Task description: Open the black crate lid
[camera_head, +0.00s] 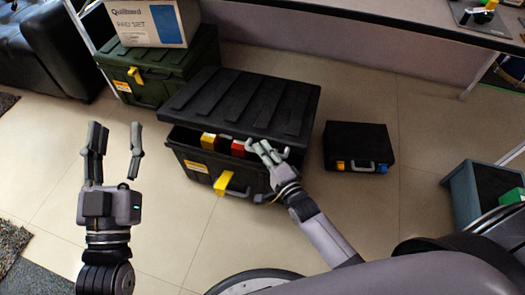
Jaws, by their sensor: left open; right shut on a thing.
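The black crate (250,181) stands on the tiled floor in the middle of the head view. Its ribbed black lid (240,100) is partly raised at the front edge, leaving a gap. A yellow thing (208,141) and a red thing (239,148) show in the gap. A yellow latch (223,183) hangs on the crate's front. My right gripper (262,152) is at the lid's front right edge, shut on the lid. My fingers partly hide the contact. My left gripper (115,148) is open and empty, left of the crate and apart from it.
A green crate (150,88) with a white and blue box (150,22) on top stands behind left. A small black case (357,143) lies to the right. A grey-blue bin (468,195) is at far right. The floor at front left is clear.

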